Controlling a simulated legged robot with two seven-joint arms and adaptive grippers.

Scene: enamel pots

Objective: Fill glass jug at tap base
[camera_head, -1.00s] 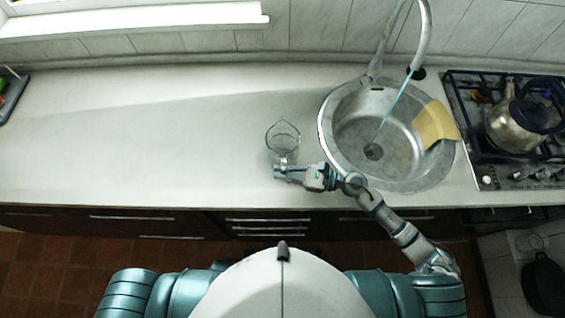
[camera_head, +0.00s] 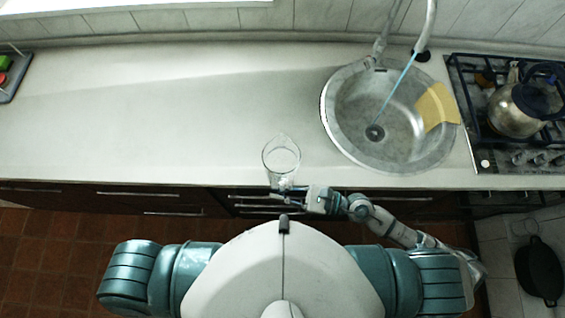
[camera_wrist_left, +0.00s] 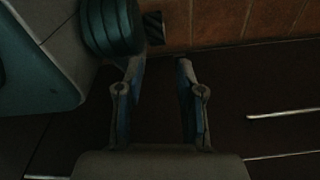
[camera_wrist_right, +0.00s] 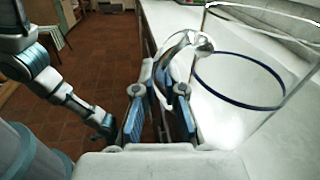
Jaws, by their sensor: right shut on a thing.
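The clear glass jug (camera_head: 281,153) is near the counter's front edge, left of the sink, in the head view. I cannot tell whether its base touches the counter. In the right wrist view the jug (camera_wrist_right: 243,88) is large at the right, with a dark blue ring. My right gripper (camera_head: 283,188) is shut on the jug's handle (camera_wrist_right: 182,42), on the near side. The tap (camera_head: 428,22) arches over the round metal sink (camera_head: 345,135), and a thin blue stream (camera_head: 395,90) falls to the drain. My left gripper (camera_wrist_left: 158,90) is open and empty, below the counter before dark drawers.
A yellow cloth (camera_head: 437,107) hangs over the sink's right rim. A kettle (camera_head: 513,112) stands on the stove (camera_head: 465,90) at the right. A grey tray (camera_head: 12,85) with coloured things is at the far left. The counter (camera_head: 160,115) between is clear.

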